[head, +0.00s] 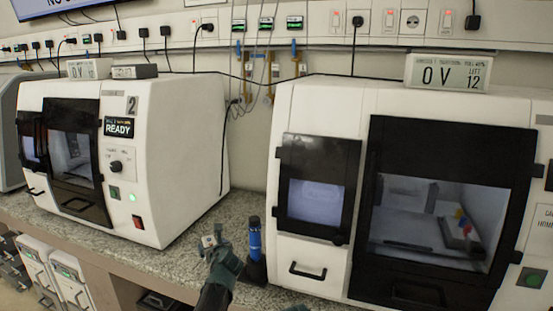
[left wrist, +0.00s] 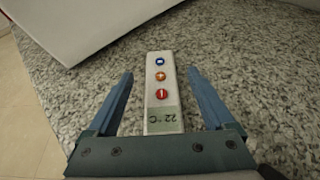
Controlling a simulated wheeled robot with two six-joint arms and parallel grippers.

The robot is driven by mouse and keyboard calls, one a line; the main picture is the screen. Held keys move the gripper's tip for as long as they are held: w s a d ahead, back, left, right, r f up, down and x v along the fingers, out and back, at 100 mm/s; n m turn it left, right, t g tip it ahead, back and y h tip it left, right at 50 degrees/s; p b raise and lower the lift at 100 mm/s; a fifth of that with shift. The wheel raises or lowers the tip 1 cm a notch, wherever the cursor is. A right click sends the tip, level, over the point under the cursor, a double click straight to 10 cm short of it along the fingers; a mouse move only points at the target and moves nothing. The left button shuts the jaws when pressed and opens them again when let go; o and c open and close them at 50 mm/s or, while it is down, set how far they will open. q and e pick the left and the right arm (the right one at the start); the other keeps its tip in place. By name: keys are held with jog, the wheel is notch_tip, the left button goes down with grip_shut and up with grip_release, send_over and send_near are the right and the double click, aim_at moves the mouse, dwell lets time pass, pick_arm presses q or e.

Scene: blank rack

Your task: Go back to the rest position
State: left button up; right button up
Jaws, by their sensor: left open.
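My left gripper (head: 213,238) is open low in the middle of the head view, above the granite counter (head: 182,262). In the left wrist view its two blue fingers stand apart on either side of a pale remote (left wrist: 160,95). The remote has blue, orange and red buttons and a small display reading 22 °C. Gaps show between the remote and both fingers. Its near end is hidden by the gripper body.
A blue-and-black upright object (head: 255,240) stands close to the right of the left gripper. A white machine (head: 185,150) marked 2 and READY stands to the left. A larger white machine (head: 320,258) with dark-framed windows stands to the right.

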pick_arm(q)
jog(key=shift+s+d+r+p, duration=0.1)
jog(key=shift+s+r+p, duration=0.1)
jog(key=shift+r+p, duration=0.25)
jog(key=shift+s+d+r+p, duration=0.1)
jog(key=shift+s+r+p, duration=0.1)
jog(key=shift+r, duration=0.35)
jog(key=s+d, duration=0.2)
jog(key=s, duration=0.2)
jog(key=s+d, duration=0.2)
jog(key=s, duration=0.2)
jog(key=s+d+r+p, duration=0.1)
jog(key=s+d, duration=0.1)
jog(key=s, duration=0.3)
jog(key=shift+d, duration=0.3)
jog(key=s+a, duration=0.2)
jog(key=shift+a+f, duration=0.1)
jog(key=shift+a, duration=0.4)
jog(key=shift+s+d, duration=0.4)
jog(key=shift+s, duration=0.45)
pick_arm(e)
jog(key=s+r, duration=0.1)
jog(key=r, duration=0.1)
jog(key=shift+s+d+r, duration=0.4)
pick_arm(q)
jog(key=shift+s, duration=0.1)
pick_arm(e)
jog(key=shift+w, duration=0.1)
